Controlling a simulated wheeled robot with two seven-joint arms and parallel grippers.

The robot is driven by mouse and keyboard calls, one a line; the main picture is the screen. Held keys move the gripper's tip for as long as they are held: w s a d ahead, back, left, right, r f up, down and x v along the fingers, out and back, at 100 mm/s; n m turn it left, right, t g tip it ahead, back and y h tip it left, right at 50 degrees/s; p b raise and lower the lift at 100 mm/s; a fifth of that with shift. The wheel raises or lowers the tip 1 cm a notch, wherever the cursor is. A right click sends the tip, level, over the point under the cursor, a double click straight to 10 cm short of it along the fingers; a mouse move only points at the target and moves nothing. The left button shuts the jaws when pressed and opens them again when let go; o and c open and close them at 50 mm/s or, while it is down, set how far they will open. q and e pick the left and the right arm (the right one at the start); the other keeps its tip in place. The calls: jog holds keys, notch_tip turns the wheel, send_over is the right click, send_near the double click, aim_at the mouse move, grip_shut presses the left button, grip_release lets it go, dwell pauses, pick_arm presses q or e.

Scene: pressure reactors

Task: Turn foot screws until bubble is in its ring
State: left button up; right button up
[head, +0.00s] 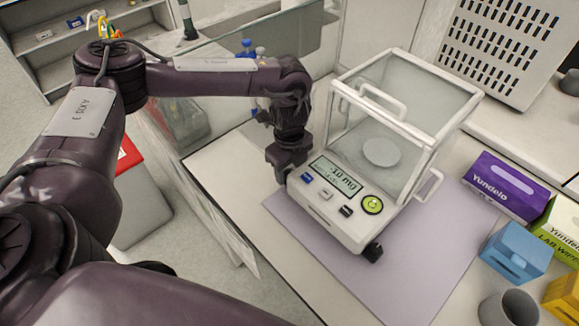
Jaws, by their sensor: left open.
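A white analytical balance (322,217) with a glass draft shield (395,110) stands on a lilac mat (400,285). Its display (335,177) shows digits, and a round pan (381,152) sits inside. The bubble level (372,204) is a green disc in a dark ring at the front right; the bubble's exact place in it is too small to tell. A black foot screw (372,251) shows under the front right corner. My left gripper (283,177) is open at the balance's front left corner, pointing down; the foot there is hidden behind it. My right gripper is out of view.
Purple (502,186), blue (515,250) and green boxes (562,228) and a grey cup (508,308) stand to the right. A glass panel (250,60) rises along the bench's left edge. The mat before the balance is clear.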

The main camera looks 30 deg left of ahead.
pick_arm(q)
jog(key=c, duration=1)
jog(key=shift+n+p, duration=0.6)
jog(key=shift+n, duration=0.1)
jog(key=o, duration=1)
jog(key=shift+r, duration=0.1)
notch_tip(320, 180, up, 8)
jog(key=shift+f, duration=0.15)
